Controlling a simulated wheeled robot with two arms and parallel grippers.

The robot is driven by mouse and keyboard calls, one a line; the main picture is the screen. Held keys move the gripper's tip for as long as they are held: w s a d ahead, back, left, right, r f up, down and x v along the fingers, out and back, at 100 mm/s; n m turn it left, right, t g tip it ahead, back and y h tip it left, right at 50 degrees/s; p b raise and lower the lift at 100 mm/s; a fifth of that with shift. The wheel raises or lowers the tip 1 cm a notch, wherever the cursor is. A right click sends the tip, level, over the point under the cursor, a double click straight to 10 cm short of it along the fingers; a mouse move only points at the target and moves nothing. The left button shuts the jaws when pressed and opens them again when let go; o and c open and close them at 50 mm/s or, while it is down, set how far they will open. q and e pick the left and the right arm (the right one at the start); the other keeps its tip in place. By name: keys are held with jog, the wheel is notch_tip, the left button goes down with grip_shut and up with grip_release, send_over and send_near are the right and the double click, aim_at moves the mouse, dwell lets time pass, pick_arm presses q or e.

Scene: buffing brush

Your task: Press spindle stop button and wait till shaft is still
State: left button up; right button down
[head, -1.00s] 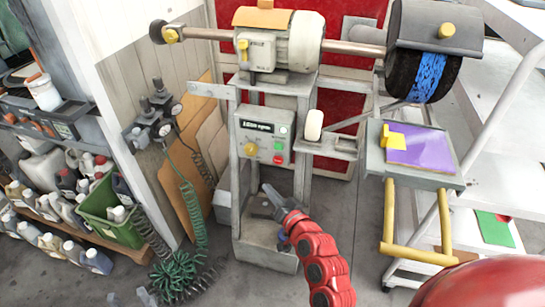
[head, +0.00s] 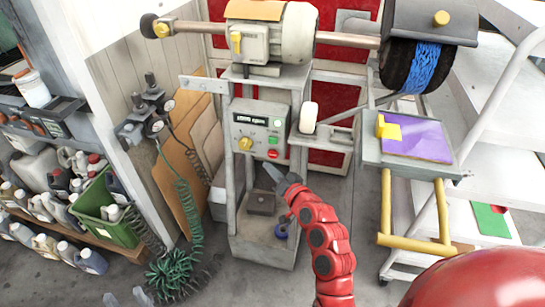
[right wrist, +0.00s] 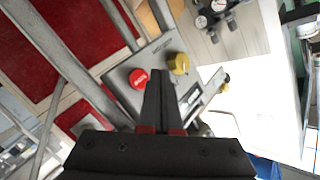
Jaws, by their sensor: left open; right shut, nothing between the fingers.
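The control panel (head: 258,128) sits on the front of the grey machine stand. Its red button (head: 272,154), taken as the stop button, is below a green one (head: 274,141); the red button also shows in the right wrist view (right wrist: 138,78). My right gripper (head: 268,168) is shut and empty, just below the red button. In the right wrist view its fingertips (right wrist: 160,74) are right of the red button, with no clear contact. My left gripper (head: 125,299) is open and empty at the bottom left. The shaft (head: 346,38) carries a black wheel with blue strands (head: 428,70); whether it turns cannot be told.
A yellow knob (head: 245,143) is left of the buttons. A small white roller (head: 308,117) juts out right of the panel. A tray (head: 372,150) with a purple sheet stands further right. A green coiled hose (head: 180,265) and a green crate (head: 112,216) are on the left.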

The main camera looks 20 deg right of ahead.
aim_at(268, 154)
jog(key=shift+w+d+b, duration=0.4)
jog(key=shift+w+d, duration=0.25)
jog(key=shift+w, duration=0.3)
jog(key=shift+w+f, duration=0.1)
dwell(1.4)
jog(key=shift+w+d+b, duration=0.2)
jog(key=shift+w+b, duration=0.05)
jog(key=shift+b, duration=0.1)
jog(key=shift+w+d+b, duration=0.25)
jog(key=shift+w+b, duration=0.05)
jog(key=shift+w, duration=0.05)
dwell(0.5)
dwell(0.4)
jog(key=shift+s+a, duration=0.45)
jog(key=shift+s, duration=0.25)
